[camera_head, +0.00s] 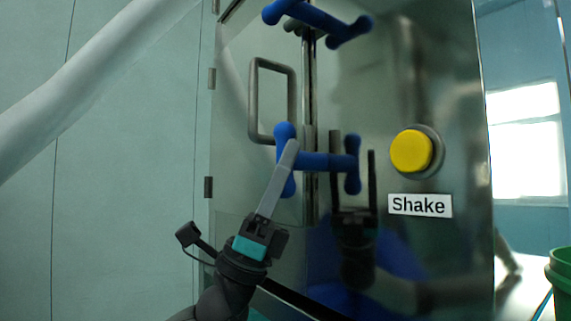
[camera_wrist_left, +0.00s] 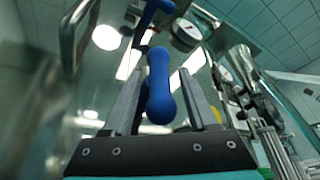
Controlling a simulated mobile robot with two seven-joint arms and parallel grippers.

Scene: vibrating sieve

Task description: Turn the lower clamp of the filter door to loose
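The lower clamp (camera_head: 285,165) is a blue dumbbell-shaped handle on the shiny metal filter door, standing nearly upright. Its mirror image shows beside it in the metal. My left gripper (camera_head: 290,148) reaches up from below, with its grey fingers at the handle. In the left wrist view the blue handle (camera_wrist_left: 159,85) stands between the two fingers of the gripper (camera_wrist_left: 162,72). The fingers are apart, with a narrow gap visible on each side of the handle. The far finger is mostly hidden in the head view. My right gripper is not in view.
The upper blue clamp (camera_head: 287,12) sits above on the same door. A grey door pull (camera_head: 254,100) is left of the lower clamp. A yellow button (camera_head: 411,151) with a "Shake" label (camera_head: 420,205) is to the right. A green container (camera_head: 562,275) stands at the lower right.

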